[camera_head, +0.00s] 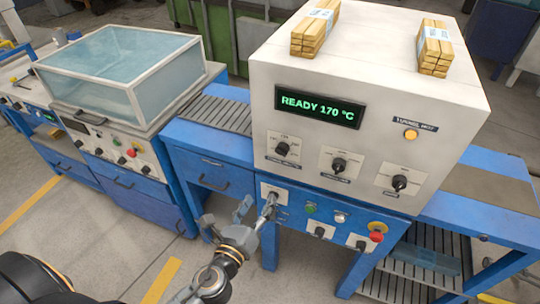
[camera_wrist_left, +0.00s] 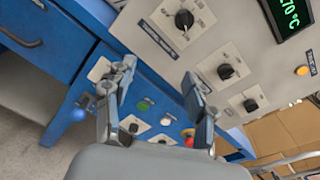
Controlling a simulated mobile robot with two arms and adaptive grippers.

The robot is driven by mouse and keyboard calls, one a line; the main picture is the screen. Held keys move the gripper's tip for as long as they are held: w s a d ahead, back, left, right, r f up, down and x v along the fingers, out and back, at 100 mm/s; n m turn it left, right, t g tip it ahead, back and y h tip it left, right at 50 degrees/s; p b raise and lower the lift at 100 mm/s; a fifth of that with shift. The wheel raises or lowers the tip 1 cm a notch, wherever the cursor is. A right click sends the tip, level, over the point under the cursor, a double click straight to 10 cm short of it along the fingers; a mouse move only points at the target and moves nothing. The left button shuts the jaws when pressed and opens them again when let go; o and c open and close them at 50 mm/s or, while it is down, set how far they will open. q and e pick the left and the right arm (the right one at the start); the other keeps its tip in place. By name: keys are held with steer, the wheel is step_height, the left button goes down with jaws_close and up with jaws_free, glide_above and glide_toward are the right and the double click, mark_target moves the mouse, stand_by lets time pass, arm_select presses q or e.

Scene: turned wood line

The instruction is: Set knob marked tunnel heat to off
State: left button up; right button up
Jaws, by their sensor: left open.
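The white tunnel housing (camera_head: 360,60) carries three black knobs: a left one (camera_head: 282,149), a middle one (camera_head: 339,165) and a right one (camera_head: 399,182). The blue panel (camera_head: 292,222) below has more black knobs, one (camera_head: 320,231) in the middle and one (camera_head: 362,244) to the right. Another plate (camera_head: 266,188) at its left end is partly covered by my left gripper. Knob labels are too small to read, so I cannot tell which is tunnel heat. My left gripper (camera_head: 257,206) is open and empty, fingers before the blue panel. My right gripper is not in view.
The display (camera_head: 318,106) reads READY 170 °C. An orange lamp (camera_head: 411,134) is lit. A green button (camera_head: 310,209), a white button (camera_head: 340,217) and a red mushroom button (camera_head: 376,237) sit among the lower knobs. Two wood bundles lie on the housing.

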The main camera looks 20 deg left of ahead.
mark_target(279, 154)
arm_select(q)
step_height(279, 154, up, 5)
steer(key=m+t, duration=0.1)
steer(key=w+p, duration=0.1)
steer(key=w, duration=0.3)
steer(key=w+p, duration=0.1)
steer(key=w, duration=0.3)
steer(key=w+p, duration=0.1)
steer(key=w, duration=0.3)
steer(key=shift+d+f+p, duration=0.15)
steer(key=shift+d+p, duration=0.15)
steer(key=shift+d, duration=0.05)
steer(key=shift+w, duration=0.65)
steer(key=shift+c, duration=0.4)
steer(key=c, duration=1.1)
